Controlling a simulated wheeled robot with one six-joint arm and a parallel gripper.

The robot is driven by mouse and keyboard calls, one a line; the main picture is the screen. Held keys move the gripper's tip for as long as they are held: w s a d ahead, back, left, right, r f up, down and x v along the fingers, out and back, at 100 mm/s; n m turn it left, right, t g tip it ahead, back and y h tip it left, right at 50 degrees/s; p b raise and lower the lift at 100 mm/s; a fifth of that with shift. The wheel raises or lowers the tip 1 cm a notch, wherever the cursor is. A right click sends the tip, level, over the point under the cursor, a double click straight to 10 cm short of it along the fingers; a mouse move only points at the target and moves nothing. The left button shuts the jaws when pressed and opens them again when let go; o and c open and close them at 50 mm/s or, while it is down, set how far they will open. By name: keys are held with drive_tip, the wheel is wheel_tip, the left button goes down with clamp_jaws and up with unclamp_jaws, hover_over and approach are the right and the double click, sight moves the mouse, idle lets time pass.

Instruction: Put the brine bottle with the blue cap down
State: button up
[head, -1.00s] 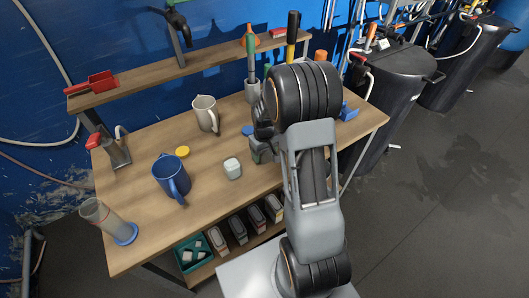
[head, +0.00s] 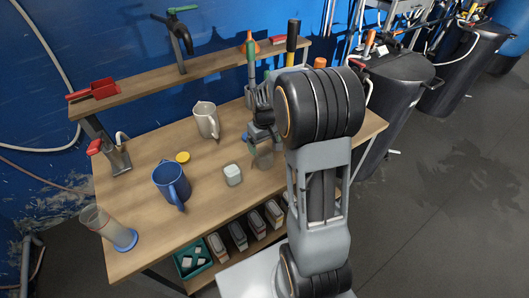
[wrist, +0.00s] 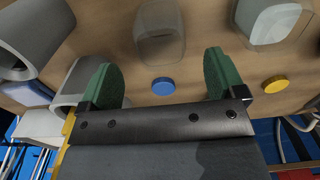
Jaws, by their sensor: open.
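A clear, greyish container (head: 264,155), probably the brine bottle, stands on the workbench just below my gripper (head: 262,128). In the wrist view the container (wrist: 160,32) appears upright, beyond the gap between my green fingers (wrist: 158,80). A round blue piece (wrist: 163,86) shows between the fingertips, apart from the container; it looks like a cap on the bench. I see no cap on the container itself. My gripper is open and nothing is held between its fingers.
A pale square jar (head: 233,175), a yellow disc (head: 183,157), a blue mug (head: 171,183) and a grey jug (head: 206,121) stand left of my gripper. A raised shelf (head: 150,89) runs behind.

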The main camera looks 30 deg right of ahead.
drive_tip(key=s+a+r+t, duration=0.1)
drive_tip(key=s+a+r, duration=0.45)
drive_tip(key=r, duration=0.35)
drive_tip(key=s+a+r+m+t, duration=0.1)
drive_tip(key=s+a, duration=0.3)
drive_tip(key=s, duration=0.6)
drive_tip(key=shift+s+r+t, duration=0.15)
drive_tip(key=shift+s+t, duration=0.15)
drive_tip(key=shift+t, duration=0.5)
